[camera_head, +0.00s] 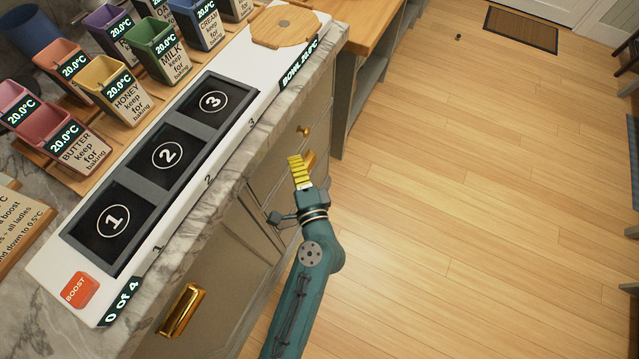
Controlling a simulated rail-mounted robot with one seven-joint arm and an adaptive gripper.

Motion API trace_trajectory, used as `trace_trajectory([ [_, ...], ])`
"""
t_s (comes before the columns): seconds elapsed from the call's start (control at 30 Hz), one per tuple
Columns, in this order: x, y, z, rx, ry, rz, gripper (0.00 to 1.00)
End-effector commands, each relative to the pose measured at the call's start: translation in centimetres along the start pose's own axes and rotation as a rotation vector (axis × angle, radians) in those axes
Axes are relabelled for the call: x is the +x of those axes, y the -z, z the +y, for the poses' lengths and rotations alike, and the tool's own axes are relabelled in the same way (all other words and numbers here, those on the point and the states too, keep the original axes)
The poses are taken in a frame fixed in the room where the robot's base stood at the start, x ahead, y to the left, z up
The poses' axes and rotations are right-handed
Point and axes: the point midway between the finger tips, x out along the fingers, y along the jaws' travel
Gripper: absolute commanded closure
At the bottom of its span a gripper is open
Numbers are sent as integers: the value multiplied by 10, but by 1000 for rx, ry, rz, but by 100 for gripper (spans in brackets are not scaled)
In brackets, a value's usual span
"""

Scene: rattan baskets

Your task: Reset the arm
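My teal arm (317,255) reaches up from the bottom of the view, beside the front of the cabinet. My gripper (298,168) is at its upper end, with yellow ribbed finger parts pointing up in the picture. It is in front of the drawer fronts, off the counter edge. I see nothing held in it, but the fingers overlap from this angle, so I cannot tell whether they are apart or together. A gold shape just right of the fingers may be a drawer handle or part of the gripper.
The white panel (141,268) on the marble counter has several numbered dark slots, a red BOOST button (78,290) and a round wooden board (285,27). Several labelled bins, such as BUTTER (80,150), stand behind. A gold handle (184,311) sticks out below.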

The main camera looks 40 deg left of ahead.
Motion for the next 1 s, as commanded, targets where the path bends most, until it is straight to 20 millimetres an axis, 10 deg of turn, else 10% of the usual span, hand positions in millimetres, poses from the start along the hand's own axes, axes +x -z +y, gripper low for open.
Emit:
trace_trajectory([
  [0.5, -108, 12, -1, 1, 0, 0, 100],
  [0.87, -112, 11, 0, -1, 1, -3, 100],
  [1.0, -96, 27, -56, -61, 41, -12, 100],
])
